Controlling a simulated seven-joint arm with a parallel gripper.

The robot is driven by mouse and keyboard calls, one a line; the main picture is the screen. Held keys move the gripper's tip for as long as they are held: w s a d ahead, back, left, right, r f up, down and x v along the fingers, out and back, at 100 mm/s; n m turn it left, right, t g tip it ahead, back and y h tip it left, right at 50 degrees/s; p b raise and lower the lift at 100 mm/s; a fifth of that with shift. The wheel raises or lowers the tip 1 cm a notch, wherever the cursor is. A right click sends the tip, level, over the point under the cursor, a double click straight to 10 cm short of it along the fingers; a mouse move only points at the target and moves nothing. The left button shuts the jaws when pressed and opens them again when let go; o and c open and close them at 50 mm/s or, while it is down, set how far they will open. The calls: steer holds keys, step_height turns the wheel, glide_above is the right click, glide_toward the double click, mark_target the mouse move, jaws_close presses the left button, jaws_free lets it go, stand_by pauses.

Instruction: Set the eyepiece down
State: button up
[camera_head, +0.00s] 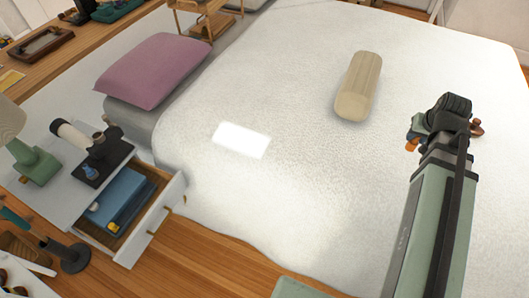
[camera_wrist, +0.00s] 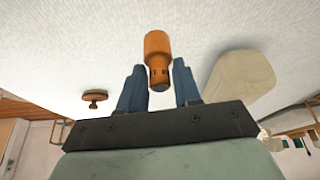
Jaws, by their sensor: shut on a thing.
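The eyepiece (camera_wrist: 158,60) is a short orange-brown cylinder with a darker, narrower end. In the wrist view it sits between the two blue-grey fingers of my gripper (camera_wrist: 160,88), which is shut on it. In the head view my gripper (camera_head: 415,132) is over the right part of the bed, and a small orange bit of the eyepiece (camera_head: 411,146) shows at the fingertips. The rest of it is hidden by the gripper. I cannot tell whether the eyepiece touches the bed.
The white bed (camera_head: 270,110) is wide and mostly clear. A beige bolster (camera_head: 359,86) lies on it, left of my gripper. A small brown knob-like thing (camera_head: 477,128) is close on the right. A purple pillow (camera_head: 152,70) and an open drawer (camera_head: 150,222) are at left.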

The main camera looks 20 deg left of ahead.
steer(key=s+a+f+n+y, duration=0.1)
steer(key=a+n, duration=0.1)
steer(key=a, duration=0.9)
steer(key=s+a+f+n, duration=0.2)
steer(key=a, duration=0.9)
steer(key=m+h, duration=0.1)
steer(key=m, duration=0.3)
glide_above(148, 195)
steer(key=s, duration=0.2)
step_height(148, 195, down, 20)
steer(key=shift+w+d+f+m+g+h, duration=0.3)
steer(key=shift+f+m+h, duration=0.45)
steer(key=shift+f+m, duration=1.15)
steer(key=shift+w+d+f+m+g+h, duration=0.1)
steer(key=shift+d+f+m+g+h, duration=0.45)
steer(key=shift+f+m, duration=1.3)
steer(key=shift+w+d+f+m+g+h, duration=0.2)
steer(key=shift+f+m+h, duration=0.8)
steer(key=shift+m, duration=1.65)
